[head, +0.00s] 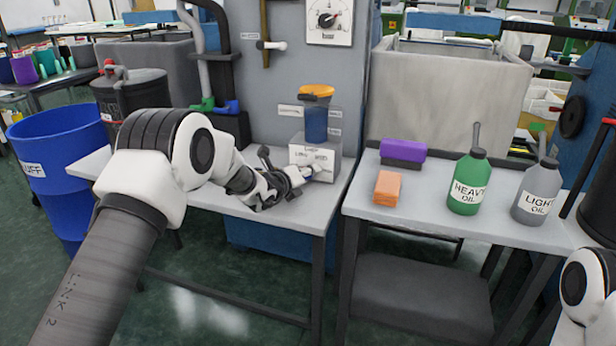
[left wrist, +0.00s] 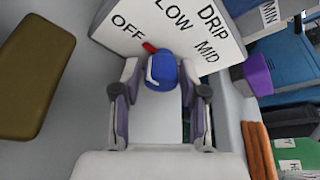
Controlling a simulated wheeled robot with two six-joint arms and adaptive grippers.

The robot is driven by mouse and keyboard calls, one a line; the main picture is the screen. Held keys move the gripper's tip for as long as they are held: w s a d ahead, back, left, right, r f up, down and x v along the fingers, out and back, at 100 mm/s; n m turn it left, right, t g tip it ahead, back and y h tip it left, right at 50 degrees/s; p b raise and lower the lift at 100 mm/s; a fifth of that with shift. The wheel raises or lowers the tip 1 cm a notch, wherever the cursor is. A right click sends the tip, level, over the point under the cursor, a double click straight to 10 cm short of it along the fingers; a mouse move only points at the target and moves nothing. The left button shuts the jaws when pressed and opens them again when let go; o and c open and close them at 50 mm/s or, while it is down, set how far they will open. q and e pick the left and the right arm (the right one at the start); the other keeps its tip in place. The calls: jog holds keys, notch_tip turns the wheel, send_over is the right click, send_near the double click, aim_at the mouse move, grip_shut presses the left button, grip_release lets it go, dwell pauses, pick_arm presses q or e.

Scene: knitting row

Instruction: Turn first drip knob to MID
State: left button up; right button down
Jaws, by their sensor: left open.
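The drip knob (left wrist: 163,73) is blue with a red pointer and sits on a white box (left wrist: 237,38) marked OFF, LOW, MID and DRIP. The pointer is up-left of the knob, nearer OFF than LOW. My left gripper (left wrist: 160,92) is open, with one finger on each side of the knob; whether they touch it I cannot tell. In the head view my left gripper (head: 297,184) is at the front of the white drip box (head: 333,159) on the left table, and the knob is mostly hidden there. My right gripper is out of view.
A blue reservoir with orange lid (head: 316,92) stands at the drip box. On the right table (head: 430,217) are an orange block (head: 387,188), a purple-topped block (head: 403,151), a green heavy oil bottle (head: 467,183) and a grey light oil bottle (head: 537,193). A grey machine panel (head: 270,100) rises behind.

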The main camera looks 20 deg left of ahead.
pick_arm(q)
jog(key=shift+w, duration=0.15)
grip_shut()
